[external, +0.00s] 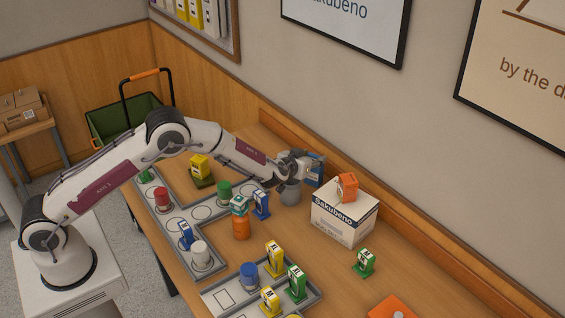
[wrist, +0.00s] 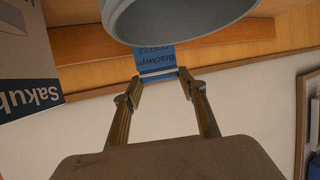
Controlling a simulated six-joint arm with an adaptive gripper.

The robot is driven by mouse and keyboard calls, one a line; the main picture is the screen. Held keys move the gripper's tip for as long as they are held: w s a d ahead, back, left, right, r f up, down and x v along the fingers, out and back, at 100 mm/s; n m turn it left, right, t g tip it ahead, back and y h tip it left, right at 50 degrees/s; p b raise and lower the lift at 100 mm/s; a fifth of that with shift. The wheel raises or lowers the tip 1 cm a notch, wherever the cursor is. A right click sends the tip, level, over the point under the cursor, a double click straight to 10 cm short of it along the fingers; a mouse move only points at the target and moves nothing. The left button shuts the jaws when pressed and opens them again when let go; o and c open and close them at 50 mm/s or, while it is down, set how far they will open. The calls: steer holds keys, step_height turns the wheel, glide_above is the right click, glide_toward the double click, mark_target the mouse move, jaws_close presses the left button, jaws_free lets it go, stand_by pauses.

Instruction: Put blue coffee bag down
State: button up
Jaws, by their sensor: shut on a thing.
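The blue coffee bag (external: 317,172) is at the back of the table, near the wall and left of the white box. It also shows in the wrist view (wrist: 155,57), upside down, with lettering on its face. My gripper (external: 306,164) is shut on the bag. In the wrist view its two fingertips (wrist: 158,74) close on the bag's near end. A grey round container (external: 290,192) stands in front of the bag and hides part of it in the wrist view (wrist: 180,16). I cannot tell whether the bag touches the table.
The white Sakubeno box (external: 338,222) carries an orange bag (external: 347,187). A small green bag (external: 364,263) stands in front of it. Grey trays (external: 205,252) with several bags and jars fill the table's left and front. An orange bottle (external: 241,224) stands mid-table.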

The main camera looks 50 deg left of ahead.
steer(key=shift+f, duration=0.1)
stand_by(0.3)
steer(key=o, duration=1.6)
steer(key=shift+v, duration=6.05)
steer(key=shift+w+d, duration=0.1)
